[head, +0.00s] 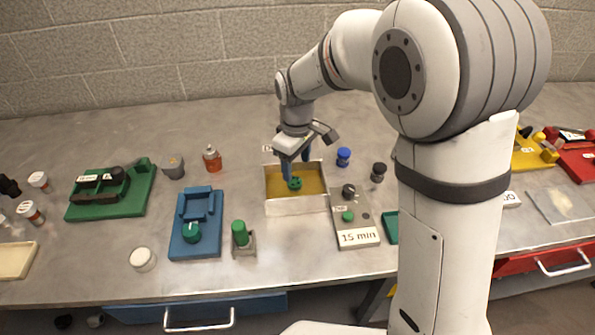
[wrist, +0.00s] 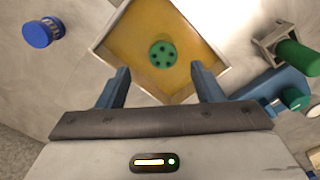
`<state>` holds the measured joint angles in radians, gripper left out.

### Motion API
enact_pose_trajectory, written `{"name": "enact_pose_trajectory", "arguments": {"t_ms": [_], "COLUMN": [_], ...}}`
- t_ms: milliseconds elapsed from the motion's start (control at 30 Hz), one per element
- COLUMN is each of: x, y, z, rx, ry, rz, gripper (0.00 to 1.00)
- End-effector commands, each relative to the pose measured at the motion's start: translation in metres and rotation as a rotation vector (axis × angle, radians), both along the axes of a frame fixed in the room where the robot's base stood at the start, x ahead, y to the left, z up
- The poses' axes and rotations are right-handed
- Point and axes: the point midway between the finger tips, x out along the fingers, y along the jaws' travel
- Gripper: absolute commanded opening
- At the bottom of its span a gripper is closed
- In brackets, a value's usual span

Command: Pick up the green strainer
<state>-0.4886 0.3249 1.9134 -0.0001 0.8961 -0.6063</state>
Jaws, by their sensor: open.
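The green strainer (head: 295,184) is a small round disc with dark holes. It sits inside a shallow tray with pale walls and a yellow floor (head: 312,186). In the wrist view the strainer (wrist: 163,54) lies ahead of my gripper, midway between the lines of its fingers. My gripper (wrist: 160,82) is open and empty, its two blue fingers spread apart over the near part of the tray (wrist: 130,50). In the head view my gripper (head: 295,165) is above the tray and partly hides it. I cannot tell the exact height of the fingertips above the strainer.
A blue fixture (head: 197,222) and a green cylinder in a grey holder (head: 241,238) stand left of the tray. A blue-capped piece (head: 344,156) stands behind right. A "15 min" timer panel (head: 355,222) is close on the right. Bare table lies in front of the tray.

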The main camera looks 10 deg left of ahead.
Motion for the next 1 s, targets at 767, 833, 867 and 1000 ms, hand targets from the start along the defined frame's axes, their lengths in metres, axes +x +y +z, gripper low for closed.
{"name": "enact_pose_trajectory", "arguments": {"t_ms": [767, 833, 867, 1000], "x": [-0.006, -0.005, -0.005, -0.005], "y": [0.006, 0.006, 0.006, 0.006], "z": [-0.084, -0.085, -0.085, -0.085], "rx": [-0.004, -0.004, -0.004, -0.004], "ry": [0.008, 0.006, 0.006, 0.006], "rz": [0.028, 0.028, 0.028, 0.029], "gripper": [0.61, 0.61, 0.61, 0.59]}}
